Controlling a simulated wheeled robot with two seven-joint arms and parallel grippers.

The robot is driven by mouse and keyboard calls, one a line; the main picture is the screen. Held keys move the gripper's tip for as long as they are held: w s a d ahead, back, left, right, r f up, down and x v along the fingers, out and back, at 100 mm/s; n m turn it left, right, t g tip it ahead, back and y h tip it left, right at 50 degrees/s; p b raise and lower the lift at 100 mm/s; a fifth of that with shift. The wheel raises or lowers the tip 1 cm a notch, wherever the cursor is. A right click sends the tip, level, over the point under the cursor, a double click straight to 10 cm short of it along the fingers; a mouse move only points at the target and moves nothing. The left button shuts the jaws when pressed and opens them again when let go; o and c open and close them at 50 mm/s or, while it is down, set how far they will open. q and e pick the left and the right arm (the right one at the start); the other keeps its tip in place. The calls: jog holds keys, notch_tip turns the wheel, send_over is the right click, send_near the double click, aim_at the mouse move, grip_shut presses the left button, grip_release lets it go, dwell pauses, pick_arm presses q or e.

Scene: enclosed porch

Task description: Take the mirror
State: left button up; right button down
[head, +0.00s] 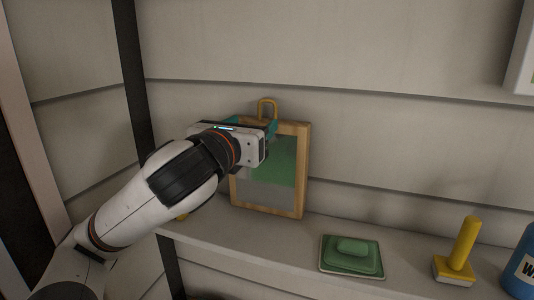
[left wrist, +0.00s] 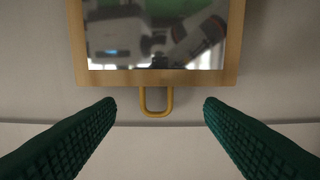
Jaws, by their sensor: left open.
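The mirror (head: 270,193) has a light wooden frame and a yellow loop (head: 267,104) at its top. It stands upright on the shelf against the wall, its upper left part hidden by my left gripper (head: 256,123). In the left wrist view, the mirror (left wrist: 160,77) fills the top middle, with my arm reflected in its glass. There the loop (left wrist: 156,105) shows in the gap between the green fingertips of my left gripper (left wrist: 160,104), apart from both. The left gripper is open and empty. My right gripper is not in view.
The shelf (head: 225,238) also holds a green soap dish with soap (head: 352,257), a yellow-handled tool (head: 459,250) and a blue container (head: 525,265) at the right edge. A dark post (head: 131,70) stands at the left. The shelf just right of the mirror is clear.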

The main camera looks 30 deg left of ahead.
aim_at(270, 111)
pick_arm(q)
jog(key=p+x, duration=0.1)
jog(key=x, duration=0.3)
jog(key=p+x, duration=0.1)
jog(key=x, duration=0.1)
jog(key=shift+d+r+p, duration=0.2)
jog(key=shift+d+p, duration=0.1)
jog(key=shift+w, duration=0.25)
jog(key=shift+s+a, duration=0.1)
grip_shut()
